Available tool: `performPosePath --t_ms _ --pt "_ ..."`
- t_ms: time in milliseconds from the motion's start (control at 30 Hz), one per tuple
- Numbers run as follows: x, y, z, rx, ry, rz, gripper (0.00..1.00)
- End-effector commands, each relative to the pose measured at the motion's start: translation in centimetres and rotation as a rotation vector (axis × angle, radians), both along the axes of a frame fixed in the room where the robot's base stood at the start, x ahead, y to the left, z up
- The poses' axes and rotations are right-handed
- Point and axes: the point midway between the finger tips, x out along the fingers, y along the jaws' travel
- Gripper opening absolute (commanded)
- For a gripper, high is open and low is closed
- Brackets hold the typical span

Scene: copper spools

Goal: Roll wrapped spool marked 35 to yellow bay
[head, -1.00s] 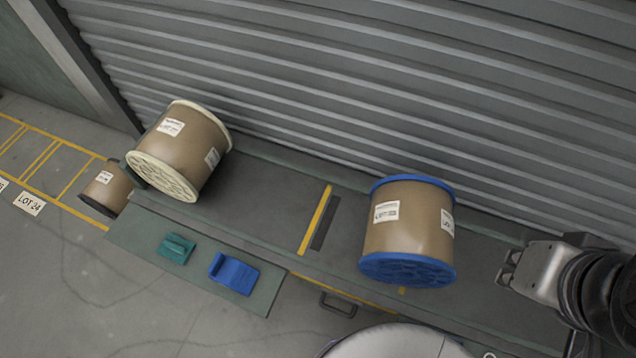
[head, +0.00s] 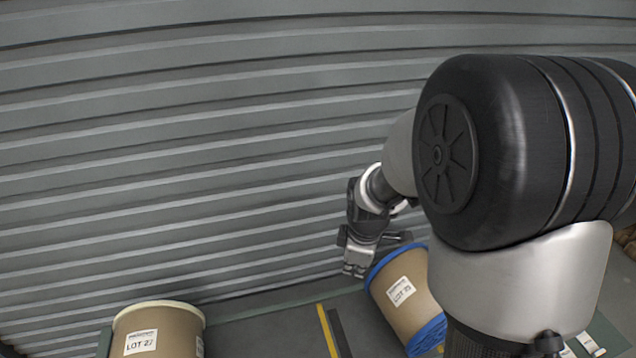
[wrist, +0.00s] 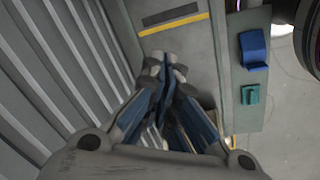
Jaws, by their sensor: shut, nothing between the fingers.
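The wrapped spool with blue flanges (head: 404,290) lies tilted in the head view at the lower middle. Its label looks like LOT 35, though it is small. My gripper (head: 354,271) is shut and empty at the spool's upper left, between it and the shutter; I cannot tell whether they touch. In the wrist view the shut fingers (wrist: 165,65) point toward the bench strip. A yellow stripe (head: 327,330) crosses the strip left of the spool and also shows in the wrist view (wrist: 172,25). No bay marked yellow is clear.
A cream-flanged spool marked LOT 27 (head: 158,330) stands at the lower left. The ribbed shutter (head: 180,150) closes off the back. The strip around the stripe is clear.

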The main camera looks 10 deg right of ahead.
Motion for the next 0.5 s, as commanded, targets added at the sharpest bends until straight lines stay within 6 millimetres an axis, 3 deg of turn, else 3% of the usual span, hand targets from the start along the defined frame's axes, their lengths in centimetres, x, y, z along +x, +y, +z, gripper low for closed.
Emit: performPosePath --t_ms 33,133,300,400,500 --pt "0.6 -0.6 -2.8 -0.009 0.036 0.077 0.00" --pt "1.5 -1.7 -7.9 -0.029 0.077 0.249 0.00" --pt "1.3 -3.0 -16.4 -0.045 0.134 0.518 0.00" --pt "0.5 -3.4 -20.4 -0.047 0.157 0.642 0.00" --pt "-0.2 -3.6 -23.1 -0.048 0.169 0.727 0.00"
